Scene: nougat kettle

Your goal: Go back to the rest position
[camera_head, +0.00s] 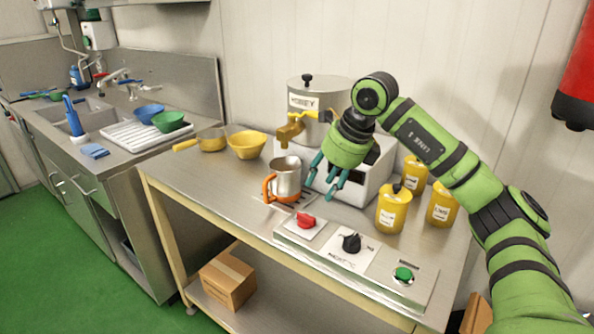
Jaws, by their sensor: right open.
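My right arm comes in from the right in the head view. Its gripper (328,180) is open and empty, with teal fingers pointing down over the steel table. It hangs just right of a metal jug (286,177) with an orange handle and in front of the steel honey kettle (305,100). I cannot tell whether the fingers touch anything, but nothing is held between them. The jug stands upright on a small grate below the kettle's yellow tap (290,130). My left gripper is not in view.
Several yellow jars (392,210) stand right of the gripper. A control panel (350,262) with red, black and green knobs lies along the table's front. A yellow bowl (247,145) and pan (212,141) are at the back left. A sink counter stands left; a red cylinder hangs upper right.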

